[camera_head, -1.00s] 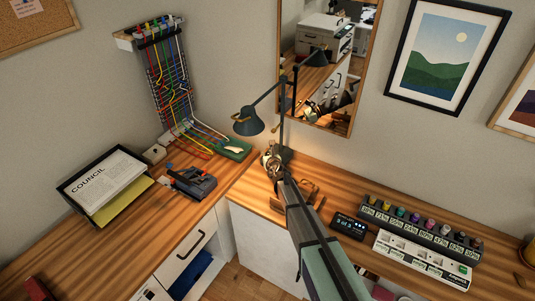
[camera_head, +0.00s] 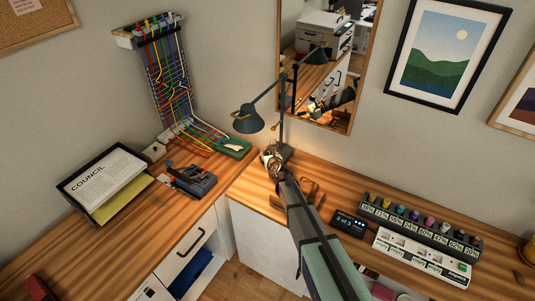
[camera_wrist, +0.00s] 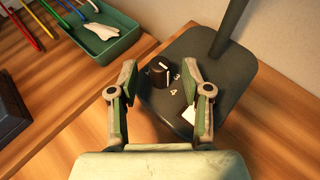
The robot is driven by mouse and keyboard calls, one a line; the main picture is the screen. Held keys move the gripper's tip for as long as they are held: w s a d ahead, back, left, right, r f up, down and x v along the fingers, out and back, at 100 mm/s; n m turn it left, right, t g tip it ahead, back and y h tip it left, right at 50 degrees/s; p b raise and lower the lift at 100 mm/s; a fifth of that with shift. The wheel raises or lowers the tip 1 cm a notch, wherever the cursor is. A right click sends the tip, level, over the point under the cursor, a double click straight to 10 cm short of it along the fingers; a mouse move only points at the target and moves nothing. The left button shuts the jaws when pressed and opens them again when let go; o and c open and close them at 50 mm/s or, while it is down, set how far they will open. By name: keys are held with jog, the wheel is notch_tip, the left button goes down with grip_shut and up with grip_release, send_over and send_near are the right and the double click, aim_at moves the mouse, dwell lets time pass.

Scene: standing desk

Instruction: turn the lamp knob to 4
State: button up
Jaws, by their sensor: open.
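The desk lamp (camera_head: 249,117) stands in the corner of the desk, its dark shade hanging to the left of its post. In the wrist view its dark square base (camera_wrist: 222,78) fills the upper middle. A black round knob (camera_wrist: 160,73) with a white pointer line sits on the base, with the pale numerals 3 and 4 beside it. The pointer is toward the upper right, not at the 4. In the head view my gripper (camera_head: 272,158) is at the lamp base.
A green tray (camera_wrist: 100,32) with a white piece lies left of the base. A dark box (camera_wrist: 10,110) is at the left edge. A mirror (camera_head: 325,65) hangs behind the lamp. A wooden stand (camera_head: 310,190) is beside my arm, and a labelled knob row (camera_head: 420,228) stands right.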

jog(key=v, duration=0.9)
jog(key=shift+s+d+r, duration=0.1)
jog(key=shift+s, duration=0.3)
